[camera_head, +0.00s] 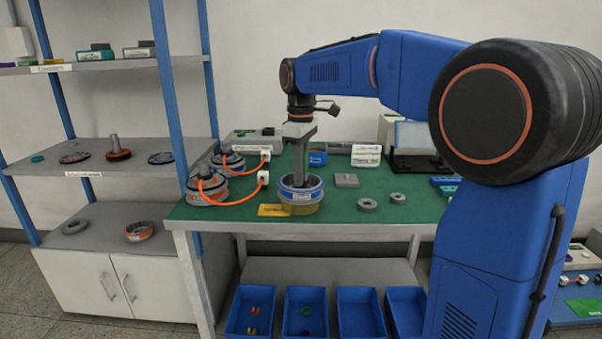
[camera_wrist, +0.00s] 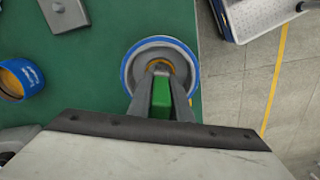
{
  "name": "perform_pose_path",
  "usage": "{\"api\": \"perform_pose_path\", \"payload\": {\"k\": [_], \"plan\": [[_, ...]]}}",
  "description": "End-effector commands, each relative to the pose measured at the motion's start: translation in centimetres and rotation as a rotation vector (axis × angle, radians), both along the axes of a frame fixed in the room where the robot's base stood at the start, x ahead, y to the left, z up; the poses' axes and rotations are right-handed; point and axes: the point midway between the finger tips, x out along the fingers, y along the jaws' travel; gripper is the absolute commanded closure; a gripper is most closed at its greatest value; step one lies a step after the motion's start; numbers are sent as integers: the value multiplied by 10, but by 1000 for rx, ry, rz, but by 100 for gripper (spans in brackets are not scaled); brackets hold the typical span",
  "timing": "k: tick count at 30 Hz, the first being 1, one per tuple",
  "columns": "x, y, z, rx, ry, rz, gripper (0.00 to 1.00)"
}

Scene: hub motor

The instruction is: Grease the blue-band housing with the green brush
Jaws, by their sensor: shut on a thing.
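The blue-band housing (camera_head: 301,197) stands on the green bench top near its front edge, an open round cup with a blue ring. In the wrist view the housing (camera_wrist: 128,75) shows a grey inside wall and an orange-brown centre. My gripper (camera_head: 301,180) points straight down over the housing, its fingertips at or inside the opening. In the wrist view my gripper (camera_wrist: 160,80) is shut on the green brush (camera_wrist: 161,98), whose green part shows between the fingers. The brush's tip is hidden, so I cannot tell whether it touches the housing.
A yellow label (camera_head: 271,210) lies left of the housing. Two motors (camera_head: 207,187) with orange cables stand further left. A grey block (camera_head: 346,181) and two grey rings (camera_head: 367,205) lie to the right. A blue container (camera_head: 317,158) stands behind. Blue bins (camera_head: 306,312) sit below the bench.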

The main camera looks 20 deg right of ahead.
Motion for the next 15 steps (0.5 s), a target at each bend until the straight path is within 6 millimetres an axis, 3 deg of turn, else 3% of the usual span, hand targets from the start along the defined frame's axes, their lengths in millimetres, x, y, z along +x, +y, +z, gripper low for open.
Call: {"api": "perform_pose_path", "payload": {"k": [15], "plan": [[0,0,27,0,-1,2,100]]}}
